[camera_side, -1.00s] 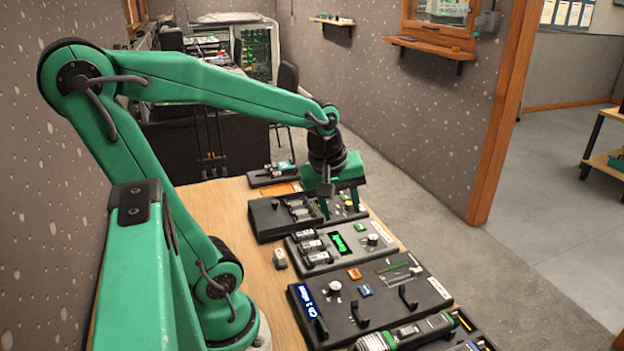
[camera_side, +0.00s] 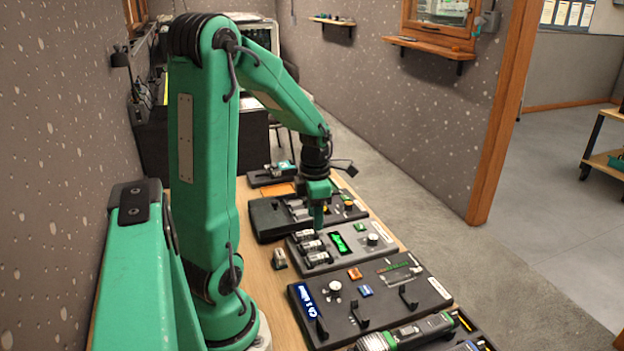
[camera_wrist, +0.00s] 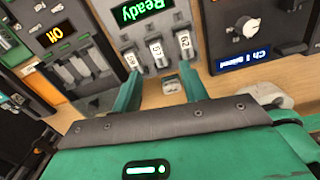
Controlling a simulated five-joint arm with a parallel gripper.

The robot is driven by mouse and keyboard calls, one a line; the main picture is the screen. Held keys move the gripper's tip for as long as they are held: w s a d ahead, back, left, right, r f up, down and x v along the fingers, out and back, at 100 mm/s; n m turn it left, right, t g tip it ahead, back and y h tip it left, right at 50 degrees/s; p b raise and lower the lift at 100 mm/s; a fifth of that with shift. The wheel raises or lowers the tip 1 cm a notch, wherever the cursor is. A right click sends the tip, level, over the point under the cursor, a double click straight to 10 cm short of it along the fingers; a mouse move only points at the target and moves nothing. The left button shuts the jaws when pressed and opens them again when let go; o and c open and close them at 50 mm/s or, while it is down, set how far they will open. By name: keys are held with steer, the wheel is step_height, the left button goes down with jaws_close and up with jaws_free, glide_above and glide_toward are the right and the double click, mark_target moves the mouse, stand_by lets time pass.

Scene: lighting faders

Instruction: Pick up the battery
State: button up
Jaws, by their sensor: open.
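A small grey and dark block, which looks like the battery (camera_side: 279,258), stands on the wooden table left of the fader panel in the side view. In the wrist view the battery (camera_wrist: 171,84) shows between my two fingers, just below the faders. My gripper (camera_side: 318,222) is in the air over the back edge of the fader panel in the side view, to the right of the battery and apart from it. My gripper (camera_wrist: 161,80) is open and empty in the wrist view.
The grey fader panel (camera_side: 372,252) has a green lit display and several faders. A dark panel with a blue label (camera_side: 370,290) lies in front, and another dark panel (camera_side: 268,222) lies behind.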

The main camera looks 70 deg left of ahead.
mark_target(313, 243)
steer(key=shift+s+a+f+n, duration=0.2)
steer(key=shift+a+f+n, duration=0.2)
steer(key=shift+n, duration=0.3)
steer(key=shift+f, duration=0.1)
steer(key=shift+f, duration=1.2)
steer(key=shift+d+f, duration=0.1)
steer(key=shift+f, duration=2.5)
jaws_close()
